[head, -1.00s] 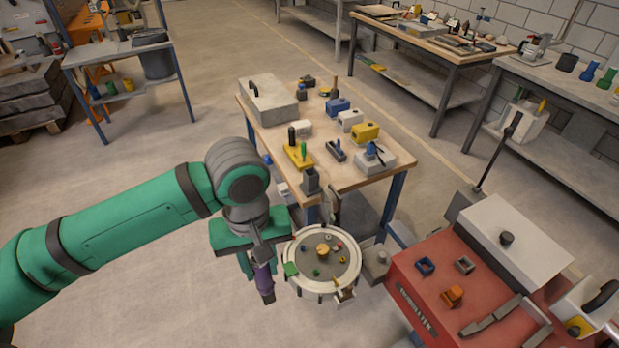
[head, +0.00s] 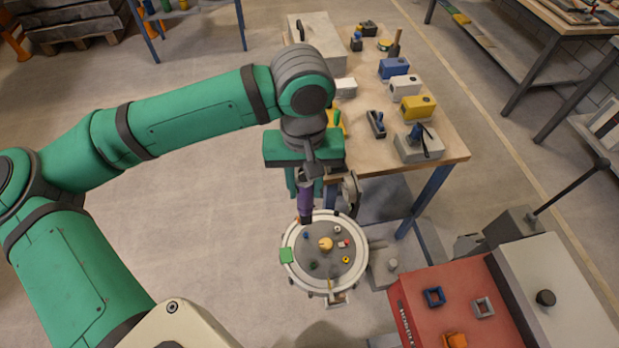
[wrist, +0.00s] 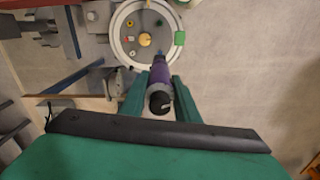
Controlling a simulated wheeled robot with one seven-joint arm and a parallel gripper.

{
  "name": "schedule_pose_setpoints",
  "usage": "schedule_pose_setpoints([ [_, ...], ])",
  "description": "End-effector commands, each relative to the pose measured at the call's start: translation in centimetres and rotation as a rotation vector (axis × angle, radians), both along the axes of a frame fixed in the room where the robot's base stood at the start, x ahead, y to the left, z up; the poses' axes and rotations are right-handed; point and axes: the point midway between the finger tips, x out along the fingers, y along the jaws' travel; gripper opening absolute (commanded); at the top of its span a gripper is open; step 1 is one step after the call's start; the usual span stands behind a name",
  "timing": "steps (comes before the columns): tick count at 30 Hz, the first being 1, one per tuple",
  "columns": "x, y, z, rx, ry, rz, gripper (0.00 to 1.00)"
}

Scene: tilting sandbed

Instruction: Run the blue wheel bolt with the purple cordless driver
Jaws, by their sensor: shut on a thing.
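My gripper (head: 305,188) is shut on the purple cordless driver (head: 305,200). The driver hangs with its dark end down over the back-left rim of the round pale wheel (head: 288,238). In the wrist view, the purple driver (wrist: 160,76) sits between the two green fingers. The blue wheel bolt (head: 306,236) is on the grey wheel face, just below the driver's dark end in the head view. I cannot tell if they touch.
The wheel face also carries an orange-yellow centre knob (head: 326,244) and white, red, yellow and green bolts. A green block (head: 286,256) is at its left rim. A wooden workbench (head: 445,150) stands behind, a red cabinet (head: 450,290) to the right. The floor at left is clear.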

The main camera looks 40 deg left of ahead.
Motion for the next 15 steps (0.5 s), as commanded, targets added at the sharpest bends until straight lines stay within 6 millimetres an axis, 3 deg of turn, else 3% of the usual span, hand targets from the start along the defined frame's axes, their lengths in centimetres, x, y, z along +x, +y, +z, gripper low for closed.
schedule_pose_setpoints([
  [8, -0.2, -0.1, -0.1, 0.002, -0.001, -0.002, 0.03],
  [15, -0.2, -0.1, -1.6, 0.001, 0.001, -0.002, 0.03],
])
